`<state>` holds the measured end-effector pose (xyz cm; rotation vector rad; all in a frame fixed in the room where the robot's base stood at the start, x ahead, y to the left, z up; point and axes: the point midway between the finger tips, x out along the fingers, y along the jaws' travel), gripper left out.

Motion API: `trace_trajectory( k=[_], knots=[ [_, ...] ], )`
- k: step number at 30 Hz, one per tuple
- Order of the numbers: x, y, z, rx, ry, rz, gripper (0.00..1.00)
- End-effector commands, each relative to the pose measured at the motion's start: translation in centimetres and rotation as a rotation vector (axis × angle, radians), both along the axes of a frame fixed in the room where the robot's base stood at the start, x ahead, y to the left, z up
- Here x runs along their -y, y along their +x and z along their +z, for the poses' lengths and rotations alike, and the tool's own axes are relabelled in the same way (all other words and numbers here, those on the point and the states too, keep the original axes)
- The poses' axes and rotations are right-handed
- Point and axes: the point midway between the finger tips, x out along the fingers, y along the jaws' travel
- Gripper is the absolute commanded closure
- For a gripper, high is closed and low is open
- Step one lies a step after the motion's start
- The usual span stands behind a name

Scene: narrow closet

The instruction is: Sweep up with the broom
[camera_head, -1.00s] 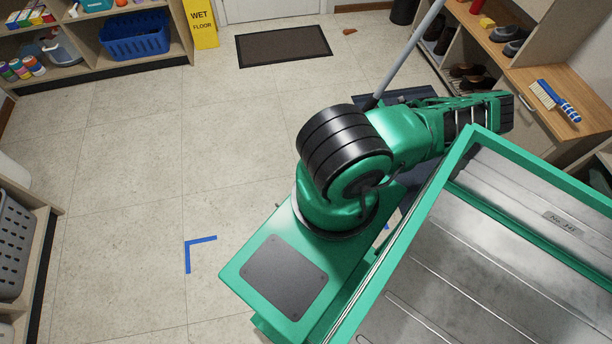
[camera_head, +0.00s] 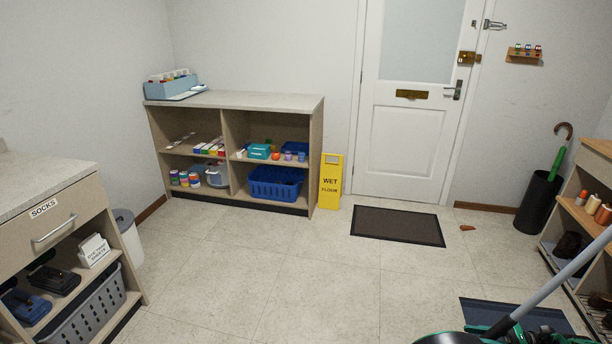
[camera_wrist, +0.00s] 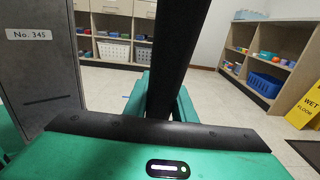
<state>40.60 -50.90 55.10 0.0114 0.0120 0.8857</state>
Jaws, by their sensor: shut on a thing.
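The broom shows as a long grey handle (camera_head: 560,285) slanting up to the right at the lower right of the head view, with a dark lower section. In the wrist view a thick dark shaft (camera_wrist: 178,60), which looks like the broom's dark section, stands close and nearly upright. My gripper (camera_wrist: 170,120) is shut around this shaft; its fingertips are hard to make out. The broom's bristles are in neither view. A small orange-brown piece (camera_head: 467,228) lies on the floor right of the brown doormat (camera_head: 398,226).
A yellow wet-floor sign (camera_head: 331,182) stands beside the low shelf (camera_head: 235,100). A black umbrella stand (camera_head: 538,203) and a shoe rack (camera_head: 598,150) are on the right. A drawer unit (camera_head: 75,200) is on the left. The middle floor is clear. A dark blue mat (camera_head: 475,308) lies lower right.

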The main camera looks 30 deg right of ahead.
Motion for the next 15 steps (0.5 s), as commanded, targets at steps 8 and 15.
trace_trajectory(
  k=[8, 15],
  knots=[
    [3.2, -3.6, 0.1, -0.004, -0.005, -0.026, 1.00],
    [3.7, -4.0, 0.0, 0.002, 0.003, -0.025, 1.00]
  ],
)
